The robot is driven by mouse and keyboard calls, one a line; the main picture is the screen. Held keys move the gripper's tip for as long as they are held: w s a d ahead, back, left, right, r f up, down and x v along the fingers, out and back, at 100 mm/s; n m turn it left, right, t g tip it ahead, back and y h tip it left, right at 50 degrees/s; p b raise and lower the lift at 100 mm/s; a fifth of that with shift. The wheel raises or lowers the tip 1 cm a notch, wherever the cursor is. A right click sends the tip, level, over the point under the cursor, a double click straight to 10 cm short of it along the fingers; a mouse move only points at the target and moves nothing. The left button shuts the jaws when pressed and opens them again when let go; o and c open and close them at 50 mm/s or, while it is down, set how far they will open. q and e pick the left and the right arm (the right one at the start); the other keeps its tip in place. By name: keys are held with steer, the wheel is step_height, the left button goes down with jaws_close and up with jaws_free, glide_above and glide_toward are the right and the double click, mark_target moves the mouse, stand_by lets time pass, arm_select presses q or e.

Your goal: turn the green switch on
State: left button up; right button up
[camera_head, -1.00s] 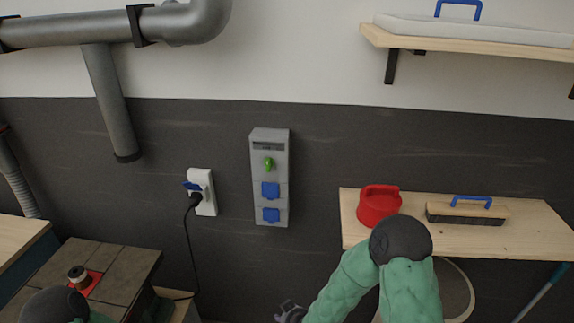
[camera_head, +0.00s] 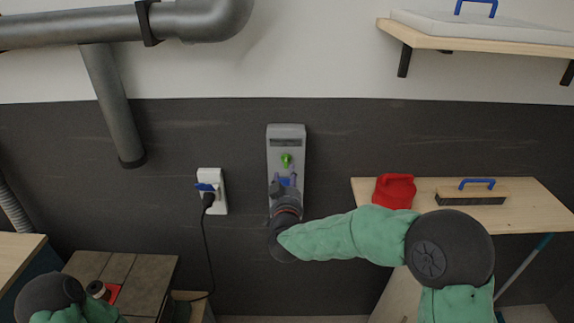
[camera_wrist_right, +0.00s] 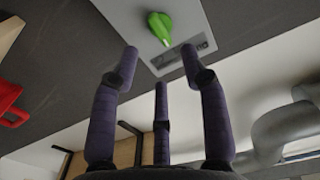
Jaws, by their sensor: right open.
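The green switch (camera_head: 286,160) is a small green knob on the upper half of a grey wall box (camera_head: 287,132). In the right wrist view the green switch (camera_wrist_right: 161,27) lies just beyond the fingertips, and its long end slants down and right. My right gripper (camera_head: 284,181) is open and empty, in front of the box just below the switch. In the right wrist view its fingers (camera_wrist_right: 160,58) are spread, with a gap to the switch; I cannot tell if any finger touches the box. The box's lower blue covers are mostly hidden by the gripper. My left gripper is out of view.
A white socket (camera_head: 212,180) with a black plug and cable is left of the box. A wooden shelf (camera_head: 525,205) at right holds a red container (camera_head: 394,191) and a brush (camera_head: 472,193). A grey pipe (camera_head: 112,90) is at upper left.

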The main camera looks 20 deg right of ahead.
mark_target(288, 162)
steer(key=x, duration=0.7)
steer(key=shift+d+f, duration=0.1)
jaws_close()
